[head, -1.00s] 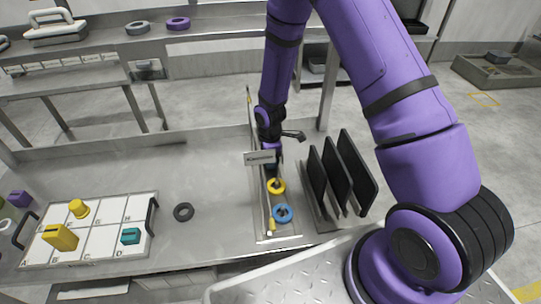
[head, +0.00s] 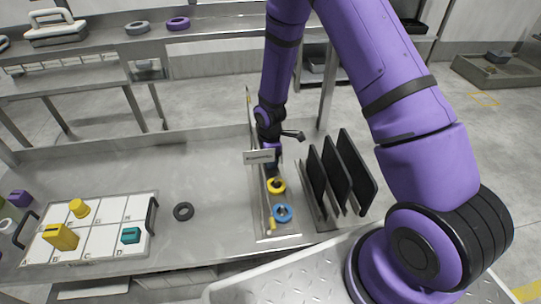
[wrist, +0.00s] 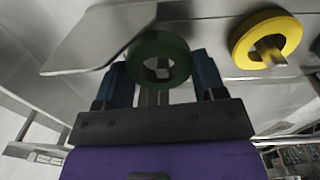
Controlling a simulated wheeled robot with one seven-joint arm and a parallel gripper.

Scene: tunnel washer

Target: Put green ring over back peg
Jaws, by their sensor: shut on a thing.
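In the wrist view, my gripper (wrist: 161,70) is shut on the green ring (wrist: 158,45), one dark blue finger on each side. Something pale shows in the ring's hole; I cannot tell whether it is the back peg. The yellow ring (wrist: 242,38) sits around a peg (wrist: 268,50) beside it. In the head view, my gripper (head: 273,168) is low over the back of the narrow peg tray (head: 263,236), just behind the yellow ring (head: 276,186). The blue ring (head: 282,213) is at the front. The green ring and back peg are hidden there.
A small sign (head: 259,157) stands at the tray's left, close to my gripper. Black upright plates (head: 336,170) in a rack stand to the right. A dark ring (head: 183,211) lies on the counter, left of the tray. A white lettered board (head: 100,242) carries yellow and teal pieces.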

